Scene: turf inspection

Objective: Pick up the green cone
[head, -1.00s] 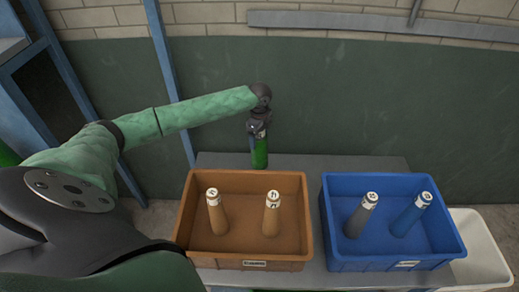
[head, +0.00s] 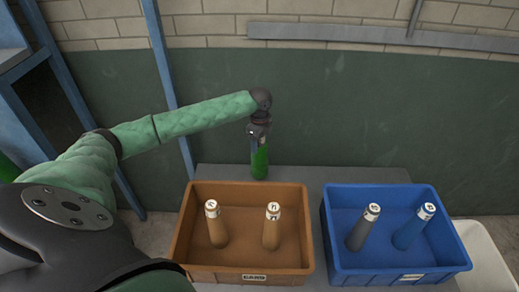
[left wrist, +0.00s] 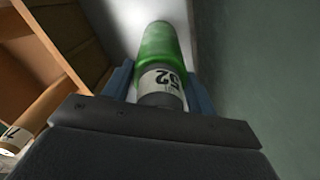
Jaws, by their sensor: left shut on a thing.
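The green cone (head: 260,162) is upright behind the orange-brown crate in the head view. My left gripper (head: 258,143) is above it and shut on its upper part. In the left wrist view the green cone (left wrist: 160,50) shows a white band marked 52 and a dark top, between the two fingers of my left gripper (left wrist: 158,90). Whether the cone's base touches the table is hard to tell. My right gripper is not in view.
The orange-brown crate (head: 245,277) holds two tan cones. The blue crate (head: 395,277) to its right holds a grey cone (head: 363,228) and a blue cone (head: 413,229). Both stand on a grey table (head: 330,175). A white bin (head: 490,262) is at the right. A dark green wall rises behind.

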